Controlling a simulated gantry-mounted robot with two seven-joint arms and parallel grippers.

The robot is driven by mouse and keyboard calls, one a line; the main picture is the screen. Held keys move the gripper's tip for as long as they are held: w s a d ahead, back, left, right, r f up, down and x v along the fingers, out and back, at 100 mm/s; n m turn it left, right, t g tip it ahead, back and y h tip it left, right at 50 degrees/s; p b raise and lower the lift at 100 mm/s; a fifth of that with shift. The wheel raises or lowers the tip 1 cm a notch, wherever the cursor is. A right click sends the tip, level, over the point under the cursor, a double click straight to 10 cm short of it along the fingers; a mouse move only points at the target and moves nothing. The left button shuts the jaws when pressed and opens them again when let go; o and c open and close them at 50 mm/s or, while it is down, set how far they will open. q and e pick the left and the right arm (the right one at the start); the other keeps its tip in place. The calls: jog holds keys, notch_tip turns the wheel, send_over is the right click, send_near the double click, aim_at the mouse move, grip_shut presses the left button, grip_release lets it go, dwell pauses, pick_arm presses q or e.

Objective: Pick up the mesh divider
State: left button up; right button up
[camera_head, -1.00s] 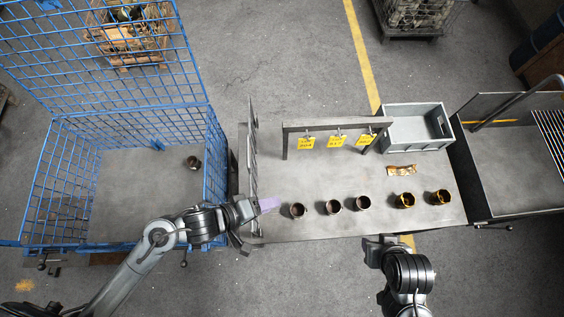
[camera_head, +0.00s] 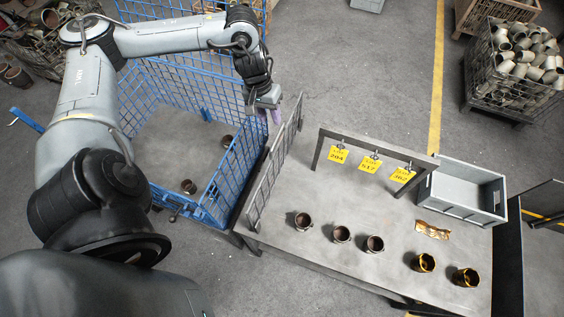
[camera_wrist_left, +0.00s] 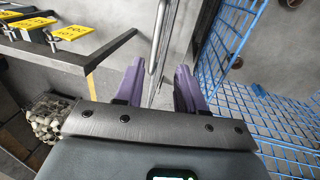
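The mesh divider (camera_head: 270,178) is a thin grey panel standing upright along the table's left edge in the head view. In the left wrist view the divider (camera_wrist_left: 160,38) shows nearly edge-on as a thin frame between the fingers. My left gripper (camera_head: 270,113) is at the divider's far upper end. In the left wrist view the gripper (camera_wrist_left: 160,76) has its two purple fingers apart, one on each side of the frame. Whether either finger touches it cannot be told. My right gripper is out of view.
A blue wire cage (camera_head: 215,186) with two dark cups stands left of the table (camera_head: 330,262). Several cups sit on the table. A rack (camera_head: 372,145) with yellow tags and a grey bin (camera_head: 465,211) stand along its far side.

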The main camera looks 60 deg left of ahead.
aim_at(278, 135)
pick_arm(q)
jog(key=shift+w+d+f+p, duration=0.2)
jog(key=shift+w+d+f, duration=0.15)
jog(key=shift+f, duration=1.3)
jog(key=shift+w+d+f+p, duration=0.2)
jog(key=shift+d+f, duration=0.15)
jog(key=shift+f, duration=1.35)
jog(key=shift+w+d+f+p, duration=0.15)
jog(key=shift+w+d+f, duration=0.2)
jog(key=shift+f, duration=1.3)
grip_shut()
